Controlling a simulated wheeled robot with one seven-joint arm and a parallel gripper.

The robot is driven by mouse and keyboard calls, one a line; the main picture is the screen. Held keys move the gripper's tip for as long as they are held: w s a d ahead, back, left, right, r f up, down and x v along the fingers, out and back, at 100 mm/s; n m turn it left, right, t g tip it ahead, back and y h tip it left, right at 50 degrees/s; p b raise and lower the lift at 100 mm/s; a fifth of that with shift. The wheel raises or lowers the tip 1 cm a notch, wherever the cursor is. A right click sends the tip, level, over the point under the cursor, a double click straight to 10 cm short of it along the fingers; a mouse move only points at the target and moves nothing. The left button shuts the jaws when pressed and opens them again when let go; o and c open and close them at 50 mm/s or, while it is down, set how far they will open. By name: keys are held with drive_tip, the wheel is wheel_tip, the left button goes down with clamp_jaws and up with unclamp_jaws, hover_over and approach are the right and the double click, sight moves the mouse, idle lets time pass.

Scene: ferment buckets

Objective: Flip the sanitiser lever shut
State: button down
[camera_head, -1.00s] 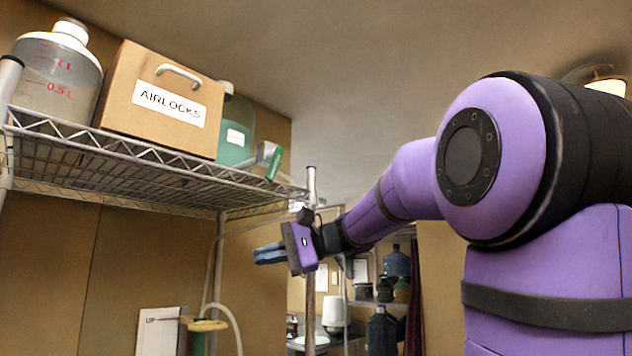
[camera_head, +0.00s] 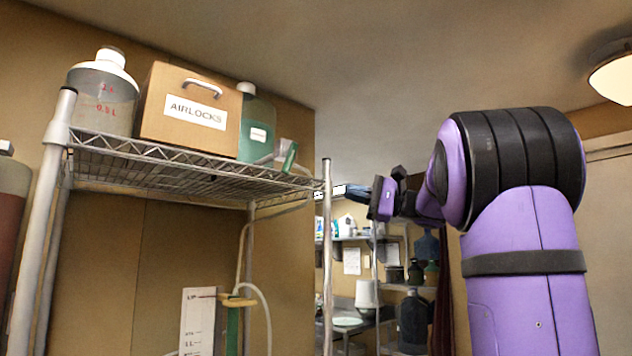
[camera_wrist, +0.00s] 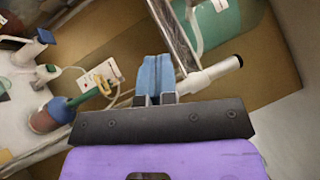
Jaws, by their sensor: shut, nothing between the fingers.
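The sanitiser lever (camera_head: 289,157) looks like a small green handle on a grey tap at the right front end of the wire shelf; it stands nearly upright, leaning slightly. Behind it is a green jug (camera_head: 257,126) with a white label, which also shows at the top of the wrist view (camera_wrist: 228,22). I cannot make out the lever in the wrist view. My gripper (camera_head: 355,191) is shut and empty, right of the shelf's corner post, a little lower than the lever in the picture and apart from it. Its blue fingers (camera_wrist: 155,75) are together in the wrist view.
The wire shelf (camera_head: 180,163) holds an AIRLOCKS box (camera_head: 190,111) and a clear jug (camera_head: 104,93). Its front corner post (camera_head: 326,260) stands between lever and gripper in the picture. Below are a marked white board (camera_head: 198,318) and a hose (camera_head: 240,262).

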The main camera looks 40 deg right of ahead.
sight(288, 158)
drive_tip(key=x, duration=0.4)
drive_tip(key=s+a+x, duration=0.1)
drive_tip(key=x, duration=0.3)
drive_tip(key=s+a+x, duration=0.1)
drive_tip(key=x, duration=0.3)
drive_tip(key=shift+w+a+r, duration=0.2)
drive_tip(key=shift+r, duration=0.15)
drive_tip(key=shift+a, duration=0.1)
